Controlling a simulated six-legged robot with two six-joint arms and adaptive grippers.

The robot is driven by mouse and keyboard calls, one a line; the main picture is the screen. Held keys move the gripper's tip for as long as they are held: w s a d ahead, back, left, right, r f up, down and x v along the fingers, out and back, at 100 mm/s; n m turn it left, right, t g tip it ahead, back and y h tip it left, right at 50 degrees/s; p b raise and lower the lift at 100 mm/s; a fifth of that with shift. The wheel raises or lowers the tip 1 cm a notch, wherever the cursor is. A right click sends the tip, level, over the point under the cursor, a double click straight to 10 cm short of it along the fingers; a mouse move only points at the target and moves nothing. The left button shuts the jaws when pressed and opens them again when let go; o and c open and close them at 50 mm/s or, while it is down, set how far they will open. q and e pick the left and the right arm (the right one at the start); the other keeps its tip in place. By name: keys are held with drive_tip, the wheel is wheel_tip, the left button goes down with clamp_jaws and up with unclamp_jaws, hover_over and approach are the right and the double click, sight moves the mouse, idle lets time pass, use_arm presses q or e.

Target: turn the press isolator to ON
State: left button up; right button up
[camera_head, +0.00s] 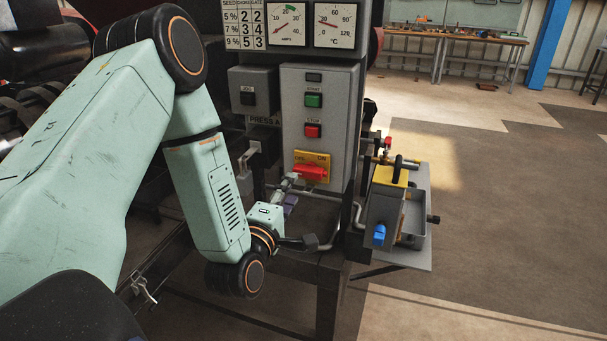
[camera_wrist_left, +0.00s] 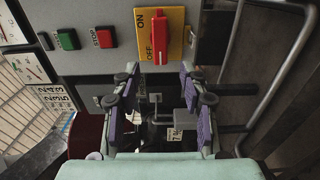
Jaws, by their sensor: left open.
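The press isolator is a red handle (camera_head: 311,174) on a yellow plate (camera_head: 322,159) marked OFF and ON, low on the grey control box. In the head view the handle lies roughly level across the lower plate. In the left wrist view the red handle (camera_wrist_left: 159,40) runs up and down, with the ON and OFF lettering on the yellow plate (camera_wrist_left: 176,18) to its left. My left gripper (camera_head: 290,189) is just below and left of the handle. In the wrist view its open purple-padded fingers (camera_wrist_left: 160,80) are empty, apart, pointing toward the handle's near end. My right gripper is out of view.
Above the isolator are a red stop button (camera_head: 313,131) and a green start button (camera_head: 313,100). A bent grey pipe (camera_head: 348,220) runs beside the box. A unit with a blue knob (camera_head: 379,235) stands to the right. The floor farther right is clear.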

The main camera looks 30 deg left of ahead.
sight(300, 174)
use_arm(q)
drive_tip(key=x, duration=0.6)
drive_tip(key=shift+w+r, duration=0.1)
drive_tip(key=shift+w, duration=0.2)
drive_tip(key=shift+w+a, duration=0.15)
drive_tip(key=shift+w, duration=0.15)
drive_tip(key=shift+w+a, duration=0.15)
drive_tip(key=shift+a, duration=0.15)
drive_tip(key=shift+d, duration=0.1)
drive_tip(key=shift+d, duration=0.15)
drive_tip(key=shift+c, duration=0.7)
clamp_jaws()
